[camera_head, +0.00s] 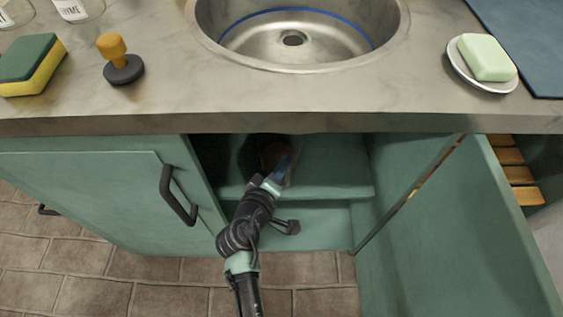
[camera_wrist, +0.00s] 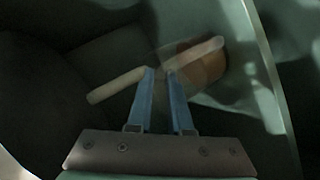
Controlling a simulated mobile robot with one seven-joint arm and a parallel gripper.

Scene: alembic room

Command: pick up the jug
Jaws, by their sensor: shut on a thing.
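The jug (camera_head: 273,154) is an amber-brown shape in the dim upper part of the open cabinet under the sink, mostly hidden by shade and my gripper. In the wrist view its amber-brown body (camera_wrist: 207,67) shows just beyond the right fingertip. My gripper (camera_head: 283,166) reaches into the cabinet above the shelf. In the wrist view the blue fingers (camera_wrist: 160,72) are close together, shut on the jug at its near side. A pale bar crosses at the fingertips; I cannot tell whether it is part of the jug. The jug's base is not clearly visible.
The cabinet shelf (camera_head: 340,190) lies below my gripper. The countertop edge (camera_head: 300,123) overhangs the opening. A closed door (camera_head: 110,195) is at left, an open door (camera_head: 455,235) at right. A large dark round shape (camera_wrist: 35,105) fills the left of the wrist view.

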